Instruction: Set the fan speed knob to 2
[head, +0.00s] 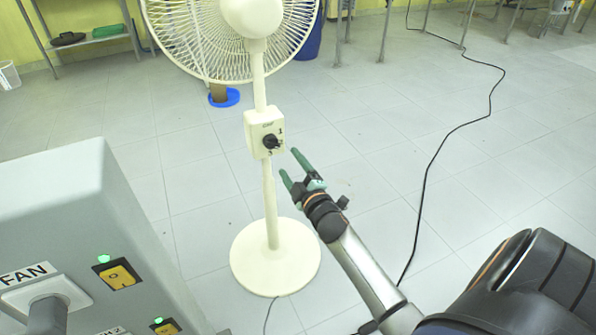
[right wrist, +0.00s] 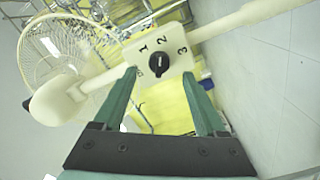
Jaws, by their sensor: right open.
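The white stand fan (head: 273,205) stands on the floor in the middle of the head view. The black fan speed knob (head: 270,142) is on the white control box (head: 254,135) on its pole, with the numbers 1, 2 and 3 around it. The right wrist view shows the knob (right wrist: 156,64) close up; I cannot surely read which mark its pale line points to. My right gripper (head: 290,162) is open and empty, its green fingers reaching toward the knob from the lower right. In the right wrist view, the knob appears between the fingertips (right wrist: 160,75), not gripped. My left gripper is out of view.
A grey panel (head: 60,190) with a FAN label, a plug and yellow switches with green lights stands at the left. A black cable (head: 432,165) runs over the tiled floor at the right. The floor around the fan base is mostly clear.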

